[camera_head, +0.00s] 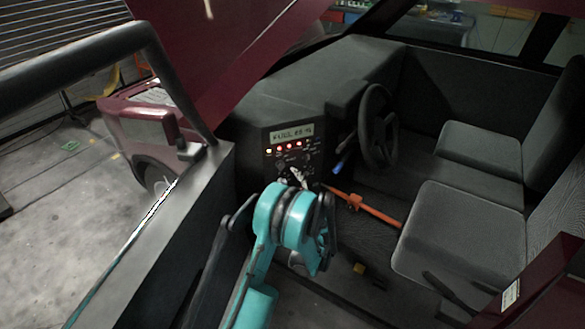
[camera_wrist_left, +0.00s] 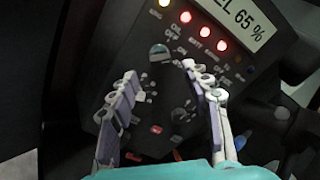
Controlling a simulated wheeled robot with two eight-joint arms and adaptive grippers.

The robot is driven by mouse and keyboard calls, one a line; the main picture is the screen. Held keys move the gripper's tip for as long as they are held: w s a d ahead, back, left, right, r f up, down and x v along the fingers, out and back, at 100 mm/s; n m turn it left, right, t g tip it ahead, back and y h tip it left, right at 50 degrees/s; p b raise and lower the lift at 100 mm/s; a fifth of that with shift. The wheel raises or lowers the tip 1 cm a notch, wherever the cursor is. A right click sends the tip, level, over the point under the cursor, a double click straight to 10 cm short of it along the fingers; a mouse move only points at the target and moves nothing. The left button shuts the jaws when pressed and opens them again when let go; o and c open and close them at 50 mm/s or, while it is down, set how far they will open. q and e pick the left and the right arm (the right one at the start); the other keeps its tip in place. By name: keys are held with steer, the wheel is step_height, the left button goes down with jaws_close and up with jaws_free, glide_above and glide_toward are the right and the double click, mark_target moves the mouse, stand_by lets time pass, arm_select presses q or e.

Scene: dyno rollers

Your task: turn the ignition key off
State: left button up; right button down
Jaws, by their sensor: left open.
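The ignition panel (camera_head: 290,150) is a dark dashboard block with a lit display and a row of red lights. In the left wrist view a rounded grey piece (camera_wrist_left: 160,55), which looks like the ignition key or its switch, stands on the panel under the lights. Its turned position is hard to read. My left gripper (camera_wrist_left: 159,75) is open and empty, its two pale fingers pointing at the panel on either side of the space just below that piece. In the head view the left gripper (camera_head: 298,178) is in front of the panel's lower part. My right gripper is not in view.
A steering wheel (camera_head: 377,126) stands right of the panel, with a blue-tipped lever (camera_head: 341,162) near it. An orange bar (camera_head: 365,206) runs from below the panel toward the grey seat (camera_head: 450,235). The vehicle's door sill (camera_head: 150,240) lies left of my arm.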

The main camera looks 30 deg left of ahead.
mark_target(283, 166)
arm_select(q)
steer(key=b+x, duration=0.2)
steer(key=x, duration=0.4)
steer(key=shift+w+a+f, duration=0.15)
steer(key=shift+w, duration=0.15)
steer(key=shift+w+a, duration=0.35)
steer(key=shift+a, duration=0.1)
steer(key=c, duration=1.1)
